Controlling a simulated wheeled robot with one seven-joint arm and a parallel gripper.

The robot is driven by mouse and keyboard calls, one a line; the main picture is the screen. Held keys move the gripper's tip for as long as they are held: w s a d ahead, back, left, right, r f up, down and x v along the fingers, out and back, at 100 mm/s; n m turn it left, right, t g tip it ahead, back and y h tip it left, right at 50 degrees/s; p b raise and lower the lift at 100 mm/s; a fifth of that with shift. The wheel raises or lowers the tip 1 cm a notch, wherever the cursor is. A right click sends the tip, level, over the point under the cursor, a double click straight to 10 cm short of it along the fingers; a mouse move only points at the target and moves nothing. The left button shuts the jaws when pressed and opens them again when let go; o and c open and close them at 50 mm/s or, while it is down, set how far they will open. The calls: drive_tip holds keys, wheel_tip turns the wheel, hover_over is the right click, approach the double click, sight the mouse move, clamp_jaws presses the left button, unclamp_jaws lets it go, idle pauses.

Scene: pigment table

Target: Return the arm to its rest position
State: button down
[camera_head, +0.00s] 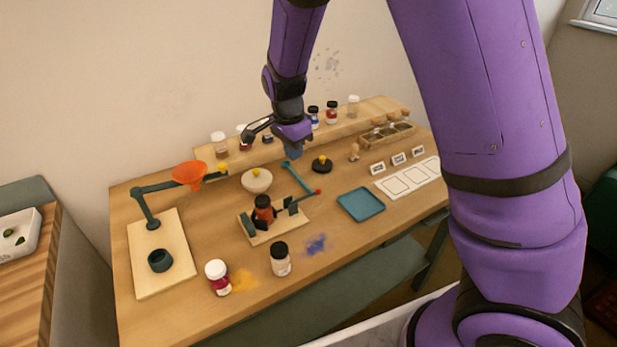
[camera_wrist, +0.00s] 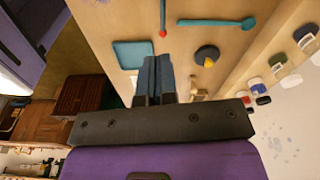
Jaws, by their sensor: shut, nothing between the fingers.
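My purple arm reaches over the wooden table (camera_head: 190,277) from the right in the head view. My gripper (camera_head: 293,154) is above the back middle of the table, pointing down, near the shelf of jars. In the wrist view the two blue fingers of my gripper (camera_wrist: 153,62) lie side by side with nothing between them. The gripper is shut and empty. Below it in the wrist view are a blue tray (camera_wrist: 132,54), a round dark lid with a yellow knob (camera_wrist: 207,55) and a blue stick (camera_wrist: 215,22).
A raised shelf (camera_head: 240,152) with several jars runs along the back. An orange funnel (camera_head: 189,173) on a stand is at the left. A clamp board (camera_head: 273,233), a white-capped jar (camera_head: 217,277) and a black-capped jar (camera_head: 280,260) stand nearer the front. White cards (camera_head: 408,180) lie at the right.

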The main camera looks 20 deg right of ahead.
idle(0.4)
drive_tip(key=s+d+r+n+y, duration=0.1)
drive_tip(key=s+d+r+n, duration=0.15)
drive_tip(key=r, duration=0.25)
drive_tip(key=s+d+r+n+y, duration=0.1)
drive_tip(key=s+d+r, duration=0.15)
drive_tip(key=r, duration=0.35)
drive_tip(key=s+d+r+n+t, duration=0.2)
drive_tip(key=s+r+n, duration=0.3)
drive_tip(key=s, duration=0.7)
drive_tip(key=s+d+r+n+t, duration=0.2)
drive_tip(key=s+d+r+n, duration=0.2)
drive_tip(key=s+r, duration=0.3)
drive_tip(key=s+n, duration=0.1)
drive_tip(key=s, duration=0.4)
drive_tip(key=shift+d+r+t+h, duration=0.4)
